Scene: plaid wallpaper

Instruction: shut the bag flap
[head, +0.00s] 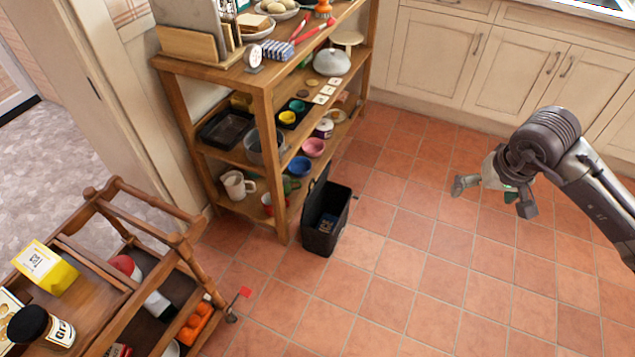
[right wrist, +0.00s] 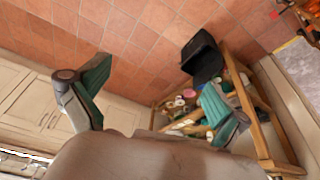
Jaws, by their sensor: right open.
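A black bag (head: 325,230) stands upright on the tiled floor in the middle of the head view, beside the wooden shelf. Its top is open, and its flap (head: 316,191) stands raised on the shelf side. The bag also shows in the right wrist view (right wrist: 200,58), above and beyond the right-hand finger. My right gripper (head: 492,194) is open and empty, well to the right of the bag and apart from it. Its two green-padded fingers are spread in the right wrist view (right wrist: 155,76). My left gripper is not in view.
A wooden shelf (head: 264,120) with dishes and mugs stands directly behind and left of the bag. A wooden cart (head: 190,262) with jars and boxes stands at the lower left. Cream cabinets (head: 440,55) line the back. The tiled floor (head: 420,270) between bag and gripper is clear.

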